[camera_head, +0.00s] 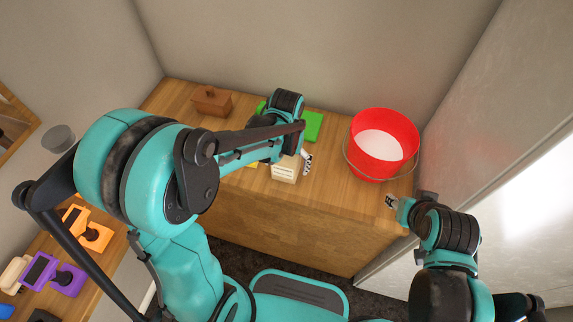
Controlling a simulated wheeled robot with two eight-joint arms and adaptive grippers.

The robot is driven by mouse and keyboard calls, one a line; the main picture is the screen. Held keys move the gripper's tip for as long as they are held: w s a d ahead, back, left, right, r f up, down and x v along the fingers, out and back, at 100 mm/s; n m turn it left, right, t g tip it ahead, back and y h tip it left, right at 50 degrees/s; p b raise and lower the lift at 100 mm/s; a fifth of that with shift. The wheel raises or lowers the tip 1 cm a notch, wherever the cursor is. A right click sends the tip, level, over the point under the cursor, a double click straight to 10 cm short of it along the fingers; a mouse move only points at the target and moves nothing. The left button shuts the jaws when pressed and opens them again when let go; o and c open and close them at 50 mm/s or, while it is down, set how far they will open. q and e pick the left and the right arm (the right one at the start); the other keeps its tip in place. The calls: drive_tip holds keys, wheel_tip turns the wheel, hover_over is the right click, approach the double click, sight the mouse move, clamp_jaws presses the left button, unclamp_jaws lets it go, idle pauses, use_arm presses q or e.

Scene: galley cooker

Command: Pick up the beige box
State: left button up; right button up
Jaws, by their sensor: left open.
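The beige box (285,170) stands on the wooden counter near its front edge, with its upper part partly covered by my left arm and gripper. My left gripper (306,163) is open, right at the box's upper right side. One finger shows beside the box; the other is hidden, and I cannot tell if it touches the box. My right gripper (391,202) is at the counter's front right edge, below the red bucket; its fingers are too small to tell open from shut.
A red bucket (368,165) with a wire handle stands at the counter's right end. A brown lidded box (211,101) and a green thing (313,126) are farther back. Orange (96,236) and purple (68,281) devices sit on the left surface. Walls close in behind and right.

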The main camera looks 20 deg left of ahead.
use_arm(q)
drive_tip(key=shift+f, duration=0.55)
drive_tip(key=shift+r, duration=0.1)
drive_tip(key=c, duration=1)
drive_tip(key=shift+c, duration=0.2)
